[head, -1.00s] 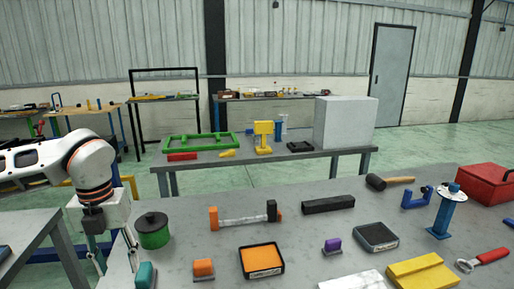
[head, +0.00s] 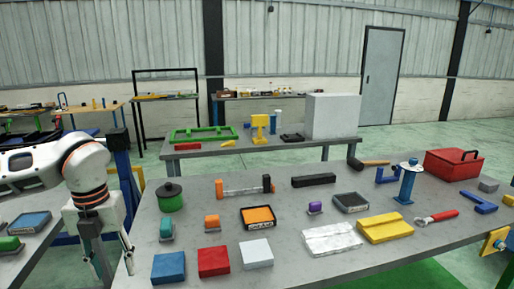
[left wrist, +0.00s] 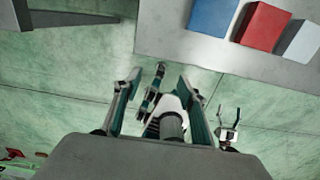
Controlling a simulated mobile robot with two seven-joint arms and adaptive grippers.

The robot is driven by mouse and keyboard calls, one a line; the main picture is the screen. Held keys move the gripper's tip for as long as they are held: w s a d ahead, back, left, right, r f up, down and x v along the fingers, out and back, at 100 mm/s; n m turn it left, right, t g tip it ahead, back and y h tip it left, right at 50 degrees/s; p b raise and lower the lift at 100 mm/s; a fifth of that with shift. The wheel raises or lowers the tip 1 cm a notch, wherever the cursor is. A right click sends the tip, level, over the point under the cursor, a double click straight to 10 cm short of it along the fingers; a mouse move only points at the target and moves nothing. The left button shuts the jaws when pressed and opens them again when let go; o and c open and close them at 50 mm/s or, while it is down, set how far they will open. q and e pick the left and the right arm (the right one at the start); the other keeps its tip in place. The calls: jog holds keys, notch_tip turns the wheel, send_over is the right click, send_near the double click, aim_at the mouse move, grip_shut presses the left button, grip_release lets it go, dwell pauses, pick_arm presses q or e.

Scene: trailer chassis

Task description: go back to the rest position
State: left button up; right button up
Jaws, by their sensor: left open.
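My left gripper (head: 113,272) hangs fingers down at the left edge of the near grey table (head: 310,238) in the head view. Its jaws are apart with nothing between them. In the left wrist view the two fingers of this gripper (left wrist: 155,92) stand apart over the green floor, beside the table edge. My right gripper is not clearly visible in the head view.
Blue (head: 168,268), red (head: 213,261) and white (head: 257,253) blocks lie near the table's front left. A green pot (head: 171,198) stands behind them. A red toolbox (head: 454,163) is at the right. Green floor (left wrist: 60,90) is open beside the table.

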pick_arm(q)
jog(key=s+d+f+m+g+h, duration=0.25)
jog(key=s+d+h, duration=0.2)
jog(key=d, duration=0.85)
jog(key=s+d+f+m+g+h, duration=0.2)
jog(key=s+d+f+h, duration=0.3)
jog(key=d, duration=0.8)
jog(key=s+d+r+n+t+h, duration=0.1)
jog(key=d+r+n+t+h, duration=0.3)
jog(key=d+r+h, duration=0.7)
jog(key=w+a+f+n+t+y, duration=0.45)
jog(key=f+n+t, duration=0.3)
jog(key=n, duration=0.35)
jog(key=w+a+f+n+t+y, duration=0.4)
jog(key=w+a+f+n+t, duration=0.15)
jog(key=n+t, duration=0.4)
jog(key=s+a+f+n+g+y, duration=0.2)
jog(key=s+a+f, duration=0.3)
jog(key=f, duration=0.4)
jog(key=s+a+f+n+g+y, duration=0.1)
jog(key=s+a+f+n+y, duration=0.3)
jog(key=f, duration=0.4)
jog(key=s+a+f+n+g+y, duration=0.2)
jog(key=s+a+f, duration=0.3)
jog(key=f, duration=0.4)
jog(key=shift+s+a+f+n+g+y, duration=0.35)
jog(key=shift+a+n+y, duration=0.2)
jog(key=shift+a, duration=0.3)
